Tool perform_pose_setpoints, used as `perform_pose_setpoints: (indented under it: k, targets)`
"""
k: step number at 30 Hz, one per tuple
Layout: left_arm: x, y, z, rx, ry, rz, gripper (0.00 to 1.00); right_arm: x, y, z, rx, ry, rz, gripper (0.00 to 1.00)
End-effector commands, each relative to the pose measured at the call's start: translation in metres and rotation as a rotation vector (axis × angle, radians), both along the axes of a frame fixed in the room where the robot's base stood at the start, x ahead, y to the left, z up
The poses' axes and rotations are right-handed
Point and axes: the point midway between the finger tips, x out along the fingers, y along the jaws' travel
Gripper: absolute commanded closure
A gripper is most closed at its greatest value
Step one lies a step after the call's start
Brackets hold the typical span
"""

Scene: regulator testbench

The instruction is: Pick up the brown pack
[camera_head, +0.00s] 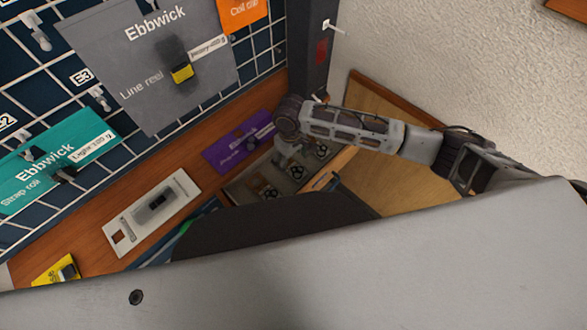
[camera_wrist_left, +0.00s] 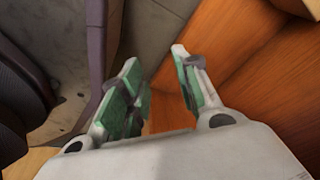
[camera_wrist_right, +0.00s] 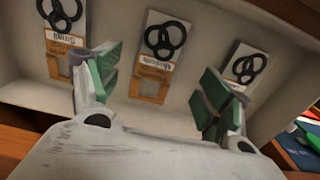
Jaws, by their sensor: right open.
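Three packs with black rings and brown lower parts lie in a pale tray (camera_wrist_right: 200,119) in the right wrist view: a left pack (camera_wrist_right: 62,42), a middle pack (camera_wrist_right: 152,87) and a right pack (camera_wrist_right: 240,68). I cannot tell which one is meant by the brown pack. The tray also shows in the head view (camera_head: 240,191), with small packs in it. My right gripper (camera_wrist_right: 155,72) is open and empty, its fingers over the tray on either side of the middle pack. My left gripper (camera_wrist_left: 155,62) is open and empty; its fingers do not show in the head view.
A purple pack (camera_head: 238,140), a white pack (camera_head: 140,222) and a yellow pack (camera_head: 56,270) lie on the wooden counter (camera_head: 90,258). Grey (camera_head: 130,75) and teal (camera_head: 50,165) packs hang on the grid wall. A large grey body part fills the foreground.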

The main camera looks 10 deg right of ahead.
Motion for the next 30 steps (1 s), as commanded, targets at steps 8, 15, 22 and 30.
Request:
perform_pose_setpoints:
  k: [8, 15, 22, 30]
  targets:
    - [0.015, -0.008, 0.016, -0.007, 0.0, -0.003, 0.68, -0.001, -0.005, -0.028, -0.002, 0.001, 0.0, 0.21]
    - [0.022, -0.014, 0.024, -0.011, 0.004, -0.003, 0.68, -0.001, -0.005, -0.042, -0.002, -0.001, 0.001, 0.21]
    - [0.022, -0.015, 0.025, -0.012, 0.005, -0.004, 0.68, -0.001, -0.005, -0.042, -0.001, -0.001, 0.001, 0.21]
    - [0.022, -0.016, 0.025, -0.012, 0.005, -0.004, 0.68, -0.001, -0.005, -0.042, -0.001, -0.001, 0.0, 0.21]
